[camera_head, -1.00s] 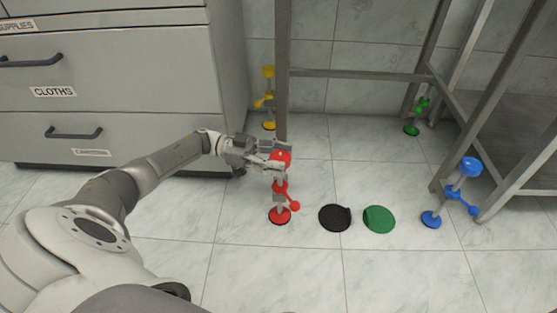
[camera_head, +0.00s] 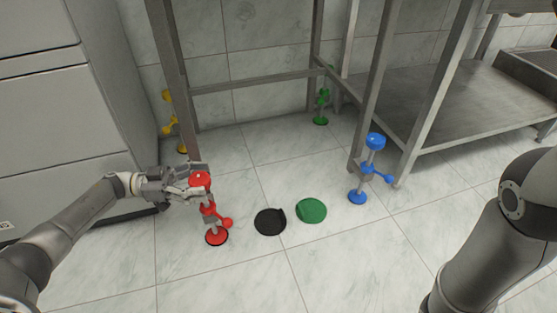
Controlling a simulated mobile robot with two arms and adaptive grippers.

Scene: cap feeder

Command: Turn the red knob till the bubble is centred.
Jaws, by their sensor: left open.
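The red knob (camera_head: 200,180) is the red cap on top of a short jack-like post that stands on a round red foot (camera_head: 216,237) on the tiled floor. A red side handle (camera_head: 226,223) sticks out lower on this post. My left gripper (camera_head: 206,178) comes in from the left at the height of the red knob. Its fingers are open and lie close about the knob; I cannot tell whether they touch it. No bubble or level can be made out in this view. My right gripper is out of the picture.
A metal table frame (camera_head: 180,85) stands behind. Yellow (camera_head: 168,96), green (camera_head: 322,93) and blue (camera_head: 375,142) knobs top similar posts near its legs. Black (camera_head: 270,222) and green (camera_head: 311,210) discs lie on the floor. Grey drawers (camera_head: 105,120) stand left. My right arm shows at right.

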